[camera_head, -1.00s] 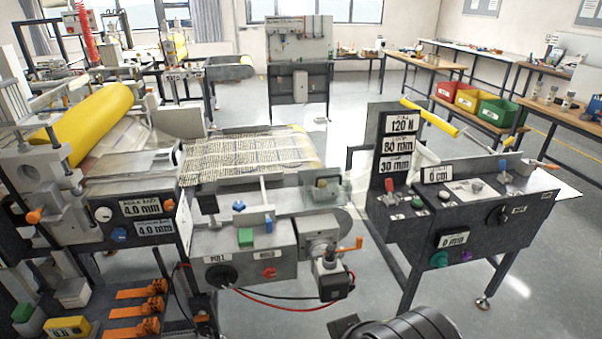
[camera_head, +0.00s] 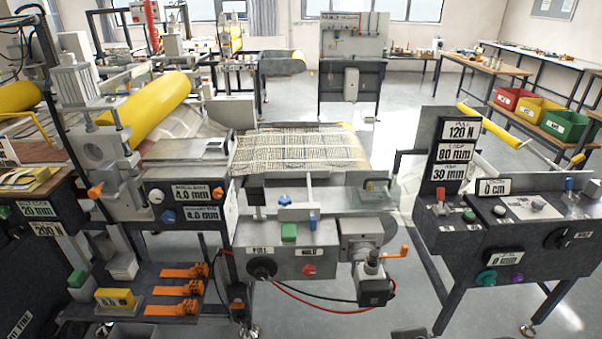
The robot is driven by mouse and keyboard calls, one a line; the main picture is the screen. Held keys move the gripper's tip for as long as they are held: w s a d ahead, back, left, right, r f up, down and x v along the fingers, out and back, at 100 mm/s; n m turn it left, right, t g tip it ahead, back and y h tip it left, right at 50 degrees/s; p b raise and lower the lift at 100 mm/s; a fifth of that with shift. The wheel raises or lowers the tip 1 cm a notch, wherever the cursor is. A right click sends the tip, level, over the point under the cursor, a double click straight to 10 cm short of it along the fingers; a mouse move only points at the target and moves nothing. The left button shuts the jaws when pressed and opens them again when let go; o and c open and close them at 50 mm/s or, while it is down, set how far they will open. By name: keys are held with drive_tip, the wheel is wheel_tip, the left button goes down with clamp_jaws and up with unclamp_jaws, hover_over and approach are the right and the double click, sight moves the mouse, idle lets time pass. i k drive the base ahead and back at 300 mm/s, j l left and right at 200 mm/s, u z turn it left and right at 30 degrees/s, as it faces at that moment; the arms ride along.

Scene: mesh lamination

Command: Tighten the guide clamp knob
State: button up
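A small blue knob (camera_head: 284,200) stands on the web guide station (camera_head: 335,226) in the middle of the view, beside a light upright bar. No label shows on it, so I cannot tell for certain that it is the guide clamp knob. A blue upright piece (camera_head: 312,220) stands to its right, and a green block (camera_head: 289,232) sits below it. A blue knob (camera_head: 168,216) is also on the front panel of the roller unit at the left. My gripper is not in view.
Mesh web (camera_head: 300,150) runs over the table behind the guide. An orange crank (camera_head: 392,252) sticks out at the station's right. The labelled console (camera_head: 500,250) stands further right, with a floor gap between. Orange clamps (camera_head: 180,290) lie on the lower left shelf.

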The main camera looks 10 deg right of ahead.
sight(285, 201)
drive_tip(key=i+j+u, duration=0.1)
drive_tip(key=i+u, duration=0.2)
drive_tip(key=u, duration=0.2)
drive_tip(key=i+u, duration=0.45)
drive_tip(key=i+l+u, duration=0.15)
drive_tip(key=u, duration=0.35)
drive_tip(key=i+l+u, duration=0.25)
drive_tip(key=u, duration=0.25)
drive_tip(key=i+l+u, duration=0.25)
drive_tip(key=l+u, duration=0.2)
